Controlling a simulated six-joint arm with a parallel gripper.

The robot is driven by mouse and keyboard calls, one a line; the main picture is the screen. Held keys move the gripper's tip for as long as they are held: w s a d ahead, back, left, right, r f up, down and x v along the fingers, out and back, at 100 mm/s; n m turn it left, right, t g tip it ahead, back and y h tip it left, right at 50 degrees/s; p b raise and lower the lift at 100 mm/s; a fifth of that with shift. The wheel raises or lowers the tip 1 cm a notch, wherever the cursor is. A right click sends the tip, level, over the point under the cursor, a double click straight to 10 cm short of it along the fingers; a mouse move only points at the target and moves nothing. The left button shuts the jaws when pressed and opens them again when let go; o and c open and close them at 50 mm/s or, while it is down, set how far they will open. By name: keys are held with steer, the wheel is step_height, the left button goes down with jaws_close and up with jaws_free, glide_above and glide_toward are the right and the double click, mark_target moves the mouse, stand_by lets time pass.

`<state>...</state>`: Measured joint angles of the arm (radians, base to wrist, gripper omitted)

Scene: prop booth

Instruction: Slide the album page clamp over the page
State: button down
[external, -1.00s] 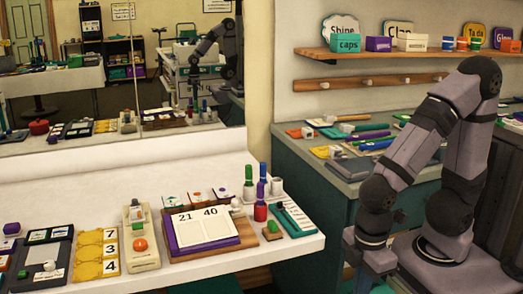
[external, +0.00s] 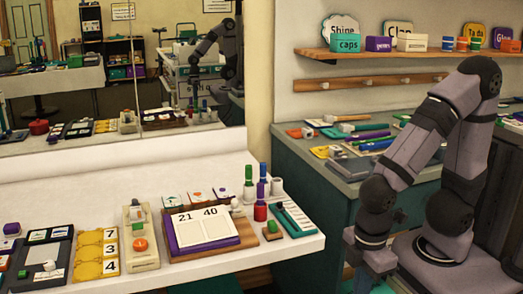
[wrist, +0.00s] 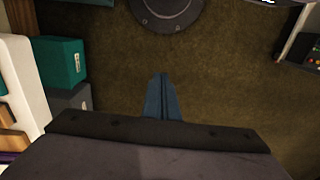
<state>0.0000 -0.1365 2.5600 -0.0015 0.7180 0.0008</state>
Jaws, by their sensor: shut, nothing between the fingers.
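The album page (external: 205,229) is a white sheet marked 21 and 40. It lies on a purple backing (external: 178,243) on a wooden board (external: 222,249) on the white table. A small pale knob (external: 236,204) stands at the page's right edge; I cannot tell whether it is the clamp. My gripper (wrist: 162,76) is shut and empty, its blue fingers together above the brown floor. In the external view it hangs low at the bottom, right of the table and well apart from the page; its tips there are cut off or hidden.
The white table (external: 90,190) also holds a yellow number board (external: 97,254), a cream slider device (external: 140,238) and upright markers (external: 261,203). A teal box (wrist: 60,62) is at left in the wrist view. Open floor lies below my gripper.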

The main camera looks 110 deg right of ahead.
steer(key=c, duration=1.7)
jaws_free()
steer(key=shift+d, duration=0.15)
steer(key=n+g+h+b, duration=0.4)
steer(key=n+h+b, duration=0.3)
steer(key=n+h, duration=0.6)
glide_toward(235, 203)
steer(key=s+f, duration=0.1)
steer(key=s, duration=0.1)
steer(key=s+a+f, duration=0.1)
steer(key=s, duration=0.1)
steer(key=s+a+f, duration=0.1)
steer(key=s, duration=0.2)
steer(key=shift+f, duration=0.15)
steer(key=w+n+h, duration=0.1)
steer(key=w+d+n+h, duration=0.1)
steer(key=w, duration=0.1)
steer(key=w+h, duration=0.2)
steer(key=shift+d+f+n+t, duration=0.2)
steer(key=shift+d+n+t, duration=0.1)
steer(key=shift+d+n, duration=0.1)
steer(key=shift+w+t+h, duration=0.3)
steer(key=shift+w+h, duration=0.1)
steer(key=shift+s+d, duration=0.2)
steer(key=shift+d, duration=1)
steer(key=shift+s+d, duration=0.2)
steer(key=shift+d, duration=1)
steer(key=shift+s+d, duration=0.2)
steer(key=shift+d, duration=1)
